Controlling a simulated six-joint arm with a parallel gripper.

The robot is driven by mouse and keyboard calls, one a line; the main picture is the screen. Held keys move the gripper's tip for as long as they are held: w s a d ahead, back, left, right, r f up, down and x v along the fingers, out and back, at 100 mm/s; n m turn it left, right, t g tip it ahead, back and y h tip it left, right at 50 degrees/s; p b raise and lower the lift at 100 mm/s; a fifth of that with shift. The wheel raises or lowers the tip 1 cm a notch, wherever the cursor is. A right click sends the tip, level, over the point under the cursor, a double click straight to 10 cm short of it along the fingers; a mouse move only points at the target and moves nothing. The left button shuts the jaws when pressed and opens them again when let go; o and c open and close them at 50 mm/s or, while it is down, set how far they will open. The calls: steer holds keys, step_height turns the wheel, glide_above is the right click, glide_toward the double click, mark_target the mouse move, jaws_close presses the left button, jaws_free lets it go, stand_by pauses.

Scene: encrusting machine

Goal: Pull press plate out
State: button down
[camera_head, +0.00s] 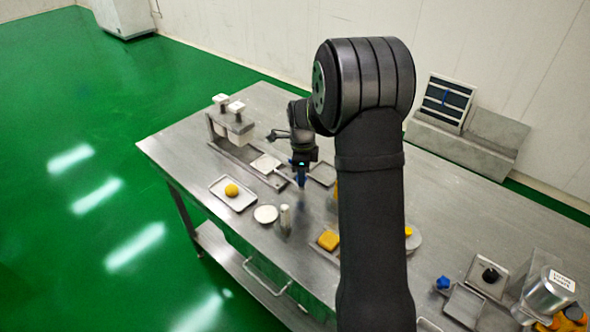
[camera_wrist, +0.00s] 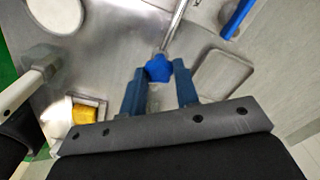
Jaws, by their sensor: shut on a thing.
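The machine (camera_head: 232,127) with two white-topped posts stands at the back left of the steel table. A pale square plate (camera_head: 265,163), perhaps the press plate, lies on its low metal base. My gripper (camera_head: 301,184) points down near the front right end of this base. In the wrist view my blue fingers (camera_wrist: 160,78) are closed around a blue knob (camera_wrist: 158,66) at the end of a thin metal rod (camera_wrist: 174,26). What the rod's far end joins is outside the wrist view. My arm hides part of the table in the head view.
An empty shallow tray (camera_head: 323,173) lies right of my gripper. A tray with an orange ball (camera_head: 232,190), a white disc (camera_head: 265,214) and a small white upright piece (camera_head: 285,217) stand in front. A yellow block (camera_head: 328,240) sits further right. Free steel shows between them.

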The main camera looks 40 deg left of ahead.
steer(key=shift+d, duration=0.55)
steer(key=c, duration=1.1)
jaws_free()
steer(key=shift+r, duration=0.5)
step_height(320, 180, up, 16)
steer(key=shift+r, duration=0.2)
